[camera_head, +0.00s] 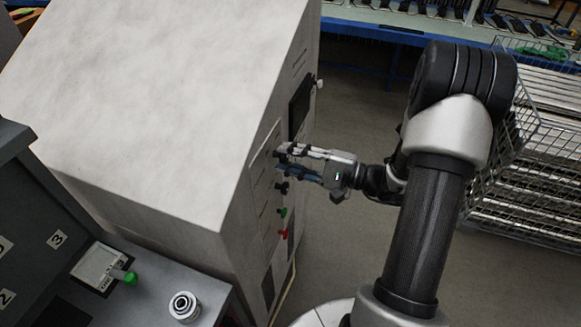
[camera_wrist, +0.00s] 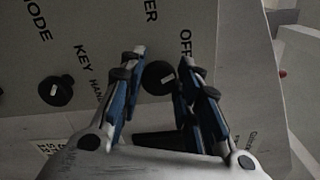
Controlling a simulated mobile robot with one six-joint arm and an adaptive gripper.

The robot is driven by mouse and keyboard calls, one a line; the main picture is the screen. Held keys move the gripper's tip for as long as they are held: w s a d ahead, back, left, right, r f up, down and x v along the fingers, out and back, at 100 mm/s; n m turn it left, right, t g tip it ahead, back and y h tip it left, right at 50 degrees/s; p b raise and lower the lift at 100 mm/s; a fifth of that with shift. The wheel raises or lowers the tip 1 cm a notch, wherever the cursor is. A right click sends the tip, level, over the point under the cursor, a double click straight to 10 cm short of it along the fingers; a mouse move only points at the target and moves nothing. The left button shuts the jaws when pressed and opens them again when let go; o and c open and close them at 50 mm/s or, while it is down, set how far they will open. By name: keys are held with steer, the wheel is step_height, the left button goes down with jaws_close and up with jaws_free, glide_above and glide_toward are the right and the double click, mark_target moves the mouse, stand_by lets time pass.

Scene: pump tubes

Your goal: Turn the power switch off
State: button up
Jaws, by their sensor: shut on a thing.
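The power switch (camera_wrist: 158,78) is a round black knob on the grey panel, with a small white mark on its face. In the wrist view it sits between my two fingers, beside the printed letters "OFF" and a partly hidden word ending in "ER". My gripper (camera_wrist: 163,60) is shut on the knob, with a finger on each side. In the head view my gripper (camera_head: 284,159) reaches from the right to the side panel of the large white cabinet (camera_head: 165,90). There the fingers partly cover the switch.
A second black knob (camera_wrist: 55,91) is left of my fingers, near "MODE" and "KEY". Below my gripper in the head view are a green button (camera_head: 282,212) and a red button (camera_head: 284,233). A wire basket rack (camera_head: 520,150) stands right; a console (camera_head: 130,285) is lower left.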

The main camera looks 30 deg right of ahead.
steer(key=shift+f+n+b, duration=0.1)
steer(key=shift+n+b, duration=1.3)
steer(key=shift+n, duration=0.7)
steer(key=o, duration=1)
steer(key=shift+o, duration=0.2)
steer(key=v, duration=1.2)
